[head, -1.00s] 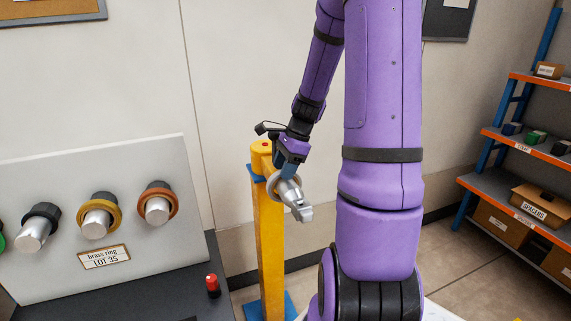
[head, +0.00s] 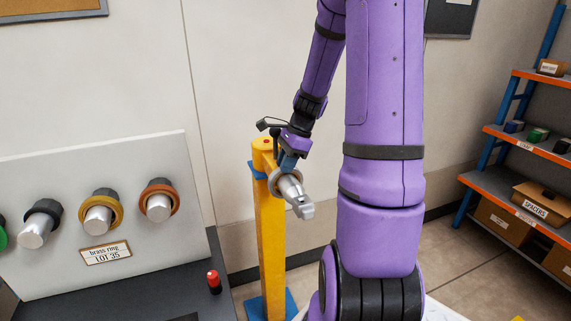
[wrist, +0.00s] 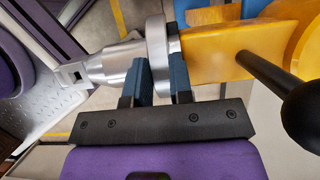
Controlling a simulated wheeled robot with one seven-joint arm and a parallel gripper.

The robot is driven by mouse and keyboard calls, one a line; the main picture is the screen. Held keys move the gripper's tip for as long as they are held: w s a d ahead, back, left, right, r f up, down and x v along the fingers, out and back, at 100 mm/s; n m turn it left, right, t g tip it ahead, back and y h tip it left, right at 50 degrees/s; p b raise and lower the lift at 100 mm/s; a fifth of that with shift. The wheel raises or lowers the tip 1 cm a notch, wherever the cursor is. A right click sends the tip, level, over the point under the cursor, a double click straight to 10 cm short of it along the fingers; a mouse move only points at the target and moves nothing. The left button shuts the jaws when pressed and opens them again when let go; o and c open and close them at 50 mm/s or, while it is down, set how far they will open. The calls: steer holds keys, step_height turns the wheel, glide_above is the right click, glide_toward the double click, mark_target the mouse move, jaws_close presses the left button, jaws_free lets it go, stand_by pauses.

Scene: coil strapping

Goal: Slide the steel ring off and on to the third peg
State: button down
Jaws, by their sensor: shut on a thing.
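The steel ring (wrist: 157,45) is a plain grey band around the steel nose (wrist: 115,67) that sticks out of the yellow post (head: 268,225). In the wrist view it sits near the nose's root, beside the yellow arm (wrist: 215,55). My gripper (wrist: 164,72) is shut on the ring, one blue finger on each side of its band. In the head view my gripper (head: 286,163) partly hides the ring. The grey board (head: 145,245) carries a row of pegs: a black-collared peg (head: 36,234), one with a brass ring (head: 85,215) and one with a copper ring (head: 171,213).
A label (head: 106,253) reading "brass ring LOT 35" is under the pegs. A green ring (head: 2,239) is cut by the left edge. A red-topped button (head: 213,281) stands on the dark bench. Shelves (head: 515,140) with boxes are at the right. A dark knob (wrist: 302,112) is near the fingers.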

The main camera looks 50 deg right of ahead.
mark_target(298, 192)
steer(key=shift+s, duration=0.1)
steer(key=shift+s+a, duration=0.65)
steer(key=shift+s, duration=0.65)
steer(key=shift+s+a, duration=0.65)
steer(key=shift+s, duration=0.7)
steer(key=shift+s+a, duration=0.65)
steer(key=shift+s, duration=0.65)
steer(key=shift+s+a, duration=0.1)
steer(key=shift+s, duration=0.05)
